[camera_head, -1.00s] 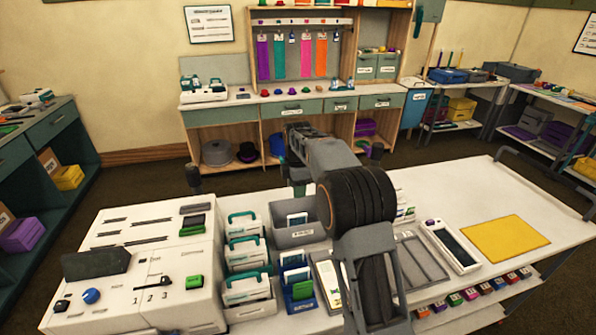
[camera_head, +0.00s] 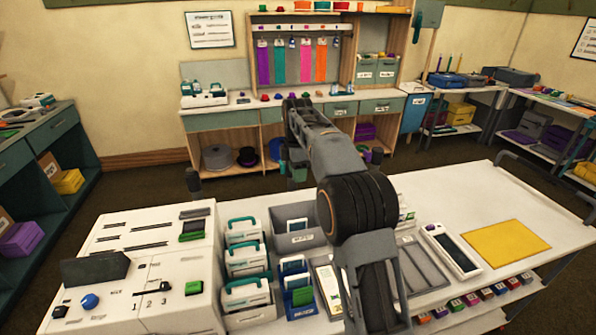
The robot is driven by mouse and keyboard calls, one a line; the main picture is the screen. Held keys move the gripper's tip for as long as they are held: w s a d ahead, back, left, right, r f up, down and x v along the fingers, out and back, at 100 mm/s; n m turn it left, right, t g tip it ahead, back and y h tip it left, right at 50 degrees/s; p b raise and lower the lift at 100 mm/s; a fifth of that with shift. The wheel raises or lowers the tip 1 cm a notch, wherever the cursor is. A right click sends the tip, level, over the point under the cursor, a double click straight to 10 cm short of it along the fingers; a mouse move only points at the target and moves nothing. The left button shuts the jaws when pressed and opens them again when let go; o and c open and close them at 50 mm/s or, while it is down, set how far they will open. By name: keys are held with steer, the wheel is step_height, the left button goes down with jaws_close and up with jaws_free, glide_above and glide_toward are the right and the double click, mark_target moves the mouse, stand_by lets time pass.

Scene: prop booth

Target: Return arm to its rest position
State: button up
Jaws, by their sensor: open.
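My arm (camera_head: 358,205) reaches from the lower right over the white worktop, and its forearm stretches away towards the back. My gripper (camera_head: 292,178) hangs small and dark below the forearm's far end, near the worktop's far edge. It is open, and I see nothing held in it. The forearm partly hides it, so its fingertips are hard to make out.
The worktop carries a white control console (camera_head: 150,260), teal-handled cases (camera_head: 245,262), a grey bin (camera_head: 282,240), a handheld device (camera_head: 452,250) and a yellow sheet (camera_head: 505,247). A back bench (camera_head: 225,120) stands beyond open floor. The worktop's right end is clear.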

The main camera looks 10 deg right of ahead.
steer(key=s+f+m, duration=0.5)
steer(key=m, duration=0.5)
steer(key=s+r+m+t, duration=0.1)
steer(key=s+m+t, duration=0.3)
steer(key=s, duration=2)
steer(key=shift+s+d+r+m, duration=0.15)
steer(key=shift+s+m, duration=0.2)
steer(key=shift+m, duration=1.65)
